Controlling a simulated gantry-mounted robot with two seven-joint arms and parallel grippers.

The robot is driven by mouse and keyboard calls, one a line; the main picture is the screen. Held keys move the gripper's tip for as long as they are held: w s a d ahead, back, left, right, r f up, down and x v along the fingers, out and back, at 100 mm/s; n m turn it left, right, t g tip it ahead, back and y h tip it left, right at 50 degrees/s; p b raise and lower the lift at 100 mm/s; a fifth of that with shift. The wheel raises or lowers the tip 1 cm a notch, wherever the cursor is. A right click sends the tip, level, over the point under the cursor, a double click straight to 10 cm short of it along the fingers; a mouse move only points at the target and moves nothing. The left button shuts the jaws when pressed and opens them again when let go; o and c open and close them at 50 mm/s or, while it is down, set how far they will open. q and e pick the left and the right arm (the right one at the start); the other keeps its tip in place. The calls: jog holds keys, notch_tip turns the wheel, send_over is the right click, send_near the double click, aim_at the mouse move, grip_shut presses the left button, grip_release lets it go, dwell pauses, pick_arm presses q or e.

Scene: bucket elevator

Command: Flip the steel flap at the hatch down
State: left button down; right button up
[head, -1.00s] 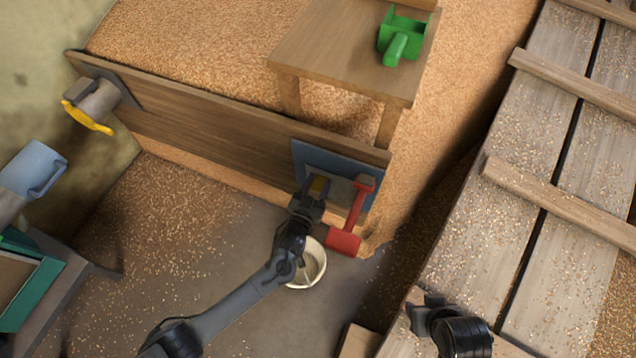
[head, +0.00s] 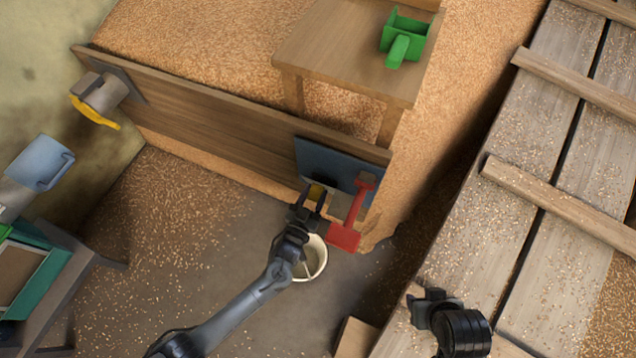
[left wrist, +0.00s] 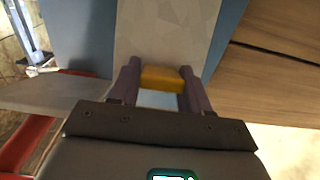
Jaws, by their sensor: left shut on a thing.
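The hatch is a blue plate (head: 335,160) at the right end of the wooden board. The steel flap (left wrist: 165,35) shows as a pale grey face in the left wrist view, with blue plate on both sides. A yellow grip (left wrist: 162,78) sits at its near edge, between my left fingers. My left gripper (head: 314,196) is shut on this yellow grip at the hatch's lower edge. The flap's exact tilt is hard to tell. My right gripper (head: 425,300) is off at the lower right, away from the hatch; its finger gap is unclear.
A red lever (head: 345,234) hangs close to the right of my left gripper. A white bucket (head: 317,270) stands below it. Planks (head: 555,190) lie at right.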

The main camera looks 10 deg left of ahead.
pick_arm(q)
jog(key=shift+s+a+f, duration=0.2)
jog(key=shift+s+f, duration=0.5)
jog(key=shift+f, duration=0.05)
jog(key=shift+s+a+f, duration=0.15)
jog(key=shift+s+f, duration=0.5)
jog(key=shift+f, duration=0.05)
